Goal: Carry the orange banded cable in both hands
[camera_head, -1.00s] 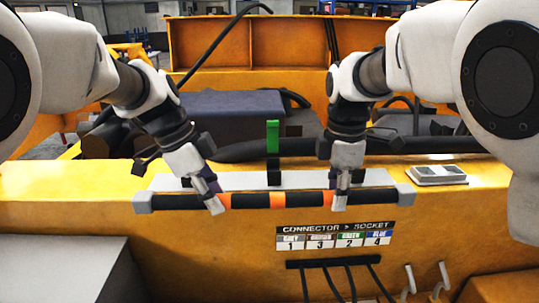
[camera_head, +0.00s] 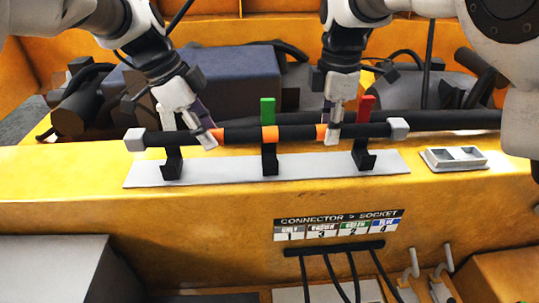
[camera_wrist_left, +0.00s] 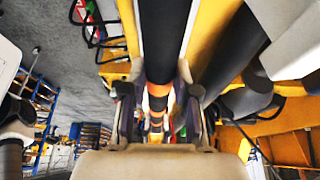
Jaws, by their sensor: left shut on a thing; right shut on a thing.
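The orange banded cable (camera_head: 244,135) is a black rod-like length with orange bands and grey end blocks, lying nearly level across the head view. My left gripper (camera_head: 210,138) is shut on it near the left orange band. My right gripper (camera_head: 330,132) is shut on it near the right orange band. In the left wrist view the cable (camera_wrist_left: 163,35) runs between my left fingers (camera_wrist_left: 160,112). The cable passes in front of the upright brackets of a pale rack plate (camera_head: 220,172); I cannot tell whether it touches them.
The rack has a green tab (camera_head: 267,106) and a red tab (camera_head: 366,107). A connector-to-socket label (camera_head: 338,225) is on the yellow front face, above a black strip (camera_head: 334,249) with hanging cables. A grey two-opening block (camera_head: 453,158) sits on the ledge at right.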

